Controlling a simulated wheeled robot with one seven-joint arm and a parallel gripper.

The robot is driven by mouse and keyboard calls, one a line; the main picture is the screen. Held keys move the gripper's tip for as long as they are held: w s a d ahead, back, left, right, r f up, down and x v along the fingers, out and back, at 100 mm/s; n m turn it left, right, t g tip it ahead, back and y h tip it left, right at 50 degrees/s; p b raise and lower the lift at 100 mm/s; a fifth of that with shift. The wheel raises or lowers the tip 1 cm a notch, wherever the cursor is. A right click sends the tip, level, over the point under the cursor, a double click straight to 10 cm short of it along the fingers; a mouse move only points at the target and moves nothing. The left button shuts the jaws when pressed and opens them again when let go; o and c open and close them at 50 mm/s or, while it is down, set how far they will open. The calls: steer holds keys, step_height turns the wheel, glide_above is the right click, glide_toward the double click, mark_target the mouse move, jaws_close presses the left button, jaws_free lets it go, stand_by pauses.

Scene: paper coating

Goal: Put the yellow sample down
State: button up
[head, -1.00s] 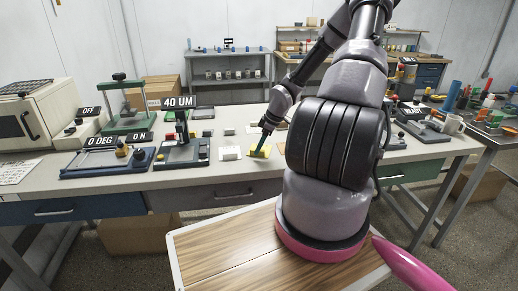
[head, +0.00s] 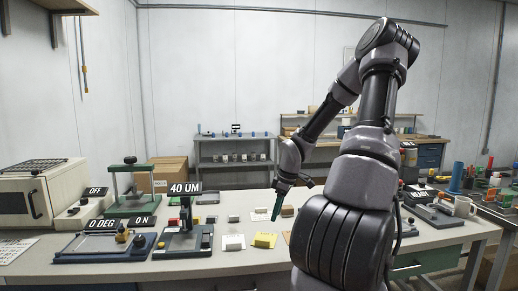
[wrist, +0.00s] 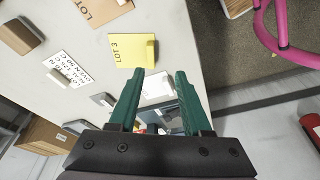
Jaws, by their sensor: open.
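The yellow sample (head: 265,240), a flat sheet marked LOT 3, lies on the pale bench top (head: 225,259) near its front edge. It also shows in the wrist view (wrist: 137,54), lying flat beyond my fingertips, with a small holder or block at its edge. My gripper (head: 276,215) has green fingers pointing down above the bench, just behind and above the sample in the head view. In the wrist view my gripper (wrist: 161,74) is open, with nothing between the fingers, and apart from the sample.
A white sample (head: 233,242) lies just left of the yellow one. A tan sheet (wrist: 96,10) and a white labelled sheet (wrist: 67,72) lie nearby. The 40 UM device (head: 183,239) stands farther left.

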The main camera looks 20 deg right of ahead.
steer(key=s+a+r+m+t, duration=0.1)
steer(key=s+a+r+m, duration=0.3)
steer(key=r, duration=0.6)
steer(key=s+a+r+m+t, duration=0.2)
steer(key=s+a+r+m, duration=0.3)
steer(key=s+r, duration=0.3)
steer(key=s+a+r+m+t, duration=0.2)
steer(key=s+a+r+m, duration=0.2)
steer(key=r, duration=0.9)
steer(key=s+a, duration=0.2)
steer(key=a, duration=0.1)
steer(key=shift+s, duration=0.4)
